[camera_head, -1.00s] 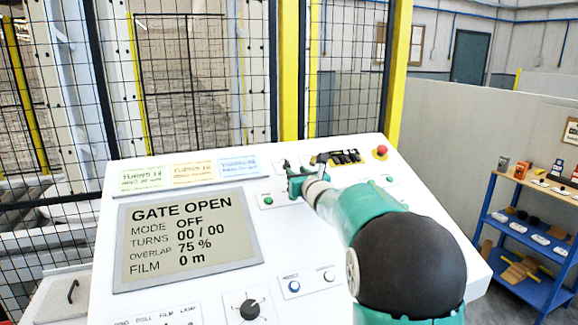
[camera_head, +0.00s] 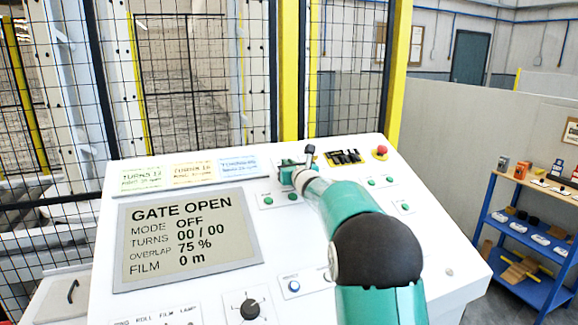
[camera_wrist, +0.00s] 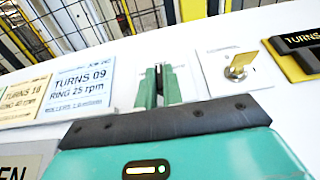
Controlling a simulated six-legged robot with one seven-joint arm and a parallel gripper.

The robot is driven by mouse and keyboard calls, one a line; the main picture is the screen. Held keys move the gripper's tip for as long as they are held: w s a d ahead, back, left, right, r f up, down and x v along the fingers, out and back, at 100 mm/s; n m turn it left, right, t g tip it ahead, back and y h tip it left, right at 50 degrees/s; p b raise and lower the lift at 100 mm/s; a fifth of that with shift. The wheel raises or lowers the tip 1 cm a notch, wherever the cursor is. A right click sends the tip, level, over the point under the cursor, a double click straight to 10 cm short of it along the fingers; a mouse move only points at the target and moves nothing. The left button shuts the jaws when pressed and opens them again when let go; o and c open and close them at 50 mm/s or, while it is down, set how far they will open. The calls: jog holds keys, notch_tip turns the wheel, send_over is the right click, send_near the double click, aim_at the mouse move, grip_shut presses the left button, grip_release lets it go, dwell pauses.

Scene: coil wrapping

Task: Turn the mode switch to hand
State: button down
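My gripper (camera_head: 285,171) is low over the back of the white console, below the blue card. In the wrist view its two green fingers (camera_wrist: 160,85) point away with a narrow gap, and a small dark part shows between them. Whether they press on it cannot be told. A switch on a plate there is hidden by my gripper in the head view. A brass-coloured key-like switch (camera_wrist: 240,66) on a white plate is right of the fingers, apart from them; its label is unreadable. The screen (camera_head: 188,238) reads MODE OFF and GATE OPEN.
A black rotary knob (camera_head: 249,309) is at the console's front. A blue button (camera_head: 294,286) and several green buttons are nearby. A red emergency button (camera_head: 381,152) and a yellow-black block (camera_head: 345,158) are at the back right. A mesh fence (camera_head: 190,80) stands behind.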

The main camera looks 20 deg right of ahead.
jog(key=shift+d+f+n+y, duration=0.15)
jog(key=shift+f+n+y, duration=0.15)
jog(key=shift+n+y, duration=0.15)
jog(key=shift+d+n+g+y, duration=0.2)
jog(key=shift+n+g+y, duration=0.1)
jog(key=shift+n+y, duration=1.15)
jog(key=n+g+y, duration=0.1)
jog(key=n+y, duration=0.1)
jog(key=n+g+y, duration=0.2)
jog(key=n, duration=0.1)
jog(key=n+g+y, duration=0.1)
jog(key=n+y, duration=0.1)
jog(key=shift+w+d+g+y, duration=0.15)
jog(key=shift+d+g+y, duration=0.15)
jog(key=shift+y, duration=0.1)
jog(key=shift+f+n, duration=0.1)
jog(key=shift+n, duration=0.3)
jog(key=c, duration=1.5)
grip_release()
jog(key=shift+a, duration=0.1)
jog(key=shift+r, duration=0.2)
